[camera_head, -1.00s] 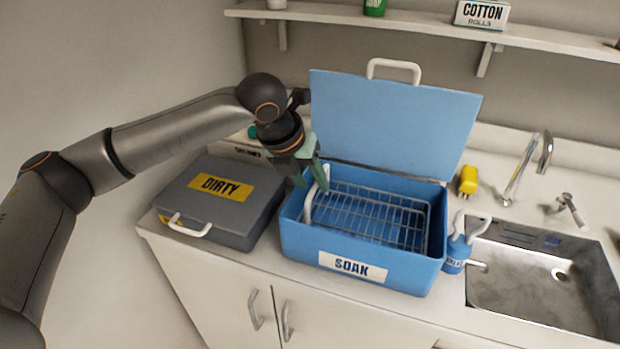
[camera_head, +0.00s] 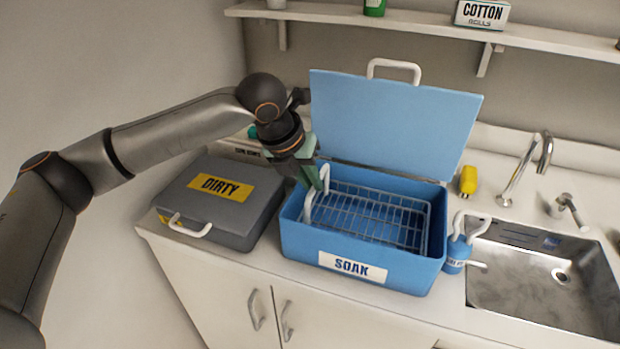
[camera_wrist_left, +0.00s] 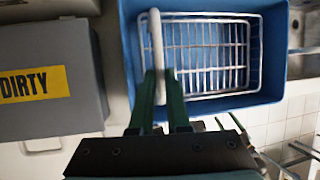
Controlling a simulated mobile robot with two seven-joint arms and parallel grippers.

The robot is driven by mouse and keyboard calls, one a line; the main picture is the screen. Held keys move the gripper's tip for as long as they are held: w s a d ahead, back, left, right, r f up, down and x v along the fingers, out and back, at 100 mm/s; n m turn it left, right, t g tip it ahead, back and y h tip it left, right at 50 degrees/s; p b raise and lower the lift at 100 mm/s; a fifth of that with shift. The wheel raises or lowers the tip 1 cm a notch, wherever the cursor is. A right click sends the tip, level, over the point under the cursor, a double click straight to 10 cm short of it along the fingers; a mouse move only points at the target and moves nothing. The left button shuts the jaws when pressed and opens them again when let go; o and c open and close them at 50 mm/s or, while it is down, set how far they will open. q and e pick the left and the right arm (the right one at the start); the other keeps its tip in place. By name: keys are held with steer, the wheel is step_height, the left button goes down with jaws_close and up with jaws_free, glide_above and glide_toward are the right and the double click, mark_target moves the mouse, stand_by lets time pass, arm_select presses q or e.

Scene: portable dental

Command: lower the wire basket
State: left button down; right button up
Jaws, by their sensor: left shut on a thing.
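The wire basket (camera_head: 375,225) sits inside the blue box labelled SOAK (camera_head: 300,245), and I cannot tell whether it touches the floor of the box. Its white handle (camera_head: 325,180) stands at the left end. My left gripper (camera_head: 318,184) is shut on this handle, with its green fingers at the box's left side. In the left wrist view the two fingers (camera_wrist_left: 160,85) lie on either side of the white handle (camera_wrist_left: 155,40), and the basket (camera_wrist_left: 210,55) extends to the right. My right gripper is not seen.
The blue lid (camera_head: 395,120) stands open behind the box. A closed grey DIRTY case (camera_head: 200,215) is to the left. A blue bottle (camera_head: 458,250), a yellow bottle (camera_head: 468,180) and a steel sink (camera_head: 540,285) are to the right. A shelf (camera_head: 420,20) runs above.

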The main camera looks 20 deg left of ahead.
mark_target(310, 195)
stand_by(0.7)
arm_select(q)
steer(key=shift+s+f, duration=0.1)
steer(key=shift+f, duration=2)
steer(key=c, duration=0.9)
jaws_free()
steer(key=shift+r, duration=0.1)
steer(key=shift+r+p, duration=0.15)
steer(key=shift+p, duration=0.15)
steer(key=v, duration=1.2)
steer(key=shift+a, duration=0.15)
